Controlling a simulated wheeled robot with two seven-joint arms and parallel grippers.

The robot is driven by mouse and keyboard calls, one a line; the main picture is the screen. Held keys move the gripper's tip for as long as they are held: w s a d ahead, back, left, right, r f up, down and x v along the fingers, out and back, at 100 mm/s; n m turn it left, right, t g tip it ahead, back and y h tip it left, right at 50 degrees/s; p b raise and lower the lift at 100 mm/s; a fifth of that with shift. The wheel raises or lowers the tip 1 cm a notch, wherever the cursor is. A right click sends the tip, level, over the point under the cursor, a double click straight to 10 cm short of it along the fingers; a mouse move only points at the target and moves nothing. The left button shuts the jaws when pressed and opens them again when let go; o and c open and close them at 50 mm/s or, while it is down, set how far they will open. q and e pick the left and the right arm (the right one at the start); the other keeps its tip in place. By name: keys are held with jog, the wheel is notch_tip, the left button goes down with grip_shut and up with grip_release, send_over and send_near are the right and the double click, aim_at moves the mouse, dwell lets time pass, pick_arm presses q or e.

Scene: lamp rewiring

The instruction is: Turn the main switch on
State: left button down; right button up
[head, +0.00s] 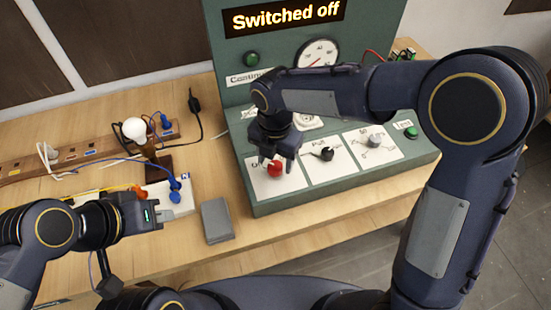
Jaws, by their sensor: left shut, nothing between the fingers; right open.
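The green control panel (228,95) stands on the bench, and its display (283,17) reads "Switched off". A red knob (275,170) sits on a white plate at the left of its sloping front; I take it as the main switch. My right gripper (276,164) points down at the red knob from above, open, with its fingers close around the knob's top. I cannot tell whether they touch it. My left gripper (158,215) is shut and empty, low at the left near the white lamp-wiring board (182,200).
A black knob (326,154), a grey knob (375,140) and a green button (411,132) sit right of the red knob. A bulb (135,129), blue plug (175,190) and cables lie at the left. A grey box (216,219) stands before the panel.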

jog(key=shift+f, duration=0.6)
jog(key=c, duration=1)
jog(key=shift+o, duration=0.2)
